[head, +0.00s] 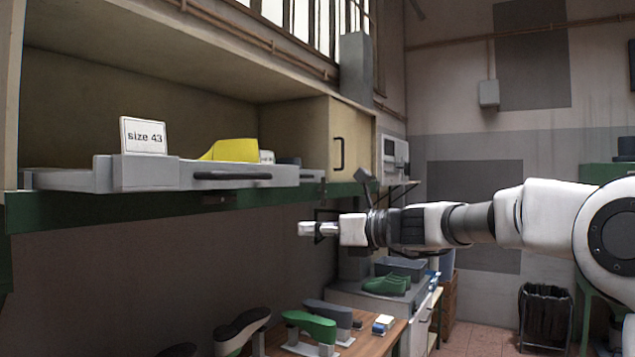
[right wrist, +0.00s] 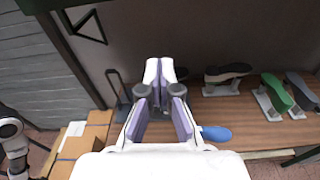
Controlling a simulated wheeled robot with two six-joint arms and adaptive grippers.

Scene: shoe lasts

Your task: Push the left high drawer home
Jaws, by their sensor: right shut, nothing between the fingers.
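A grey drawer (head: 240,184) with a dark bar handle (head: 232,176) sits high on the left, at the open shelf of a wooden cabinet. It appears to stand out past the green front edge (head: 60,210). A "size 43" card (head: 143,135) and a yellow shoe last (head: 232,150) show above its front. My right gripper (head: 308,229) is shut and empty, below and to the right of the drawer, apart from it. Its closed fingers also show in the right wrist view (right wrist: 160,75). My left gripper is not in view.
Beside the drawer is another grey tray (head: 312,175) and a closed cabinet door (head: 350,145). Below, a wooden bench (head: 375,343) carries several shoe lasts, including a green one (head: 312,327). A grey box (head: 400,268) and green shoes (head: 387,284) stand behind. Cardboard boxes (right wrist: 85,135) show in the wrist view.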

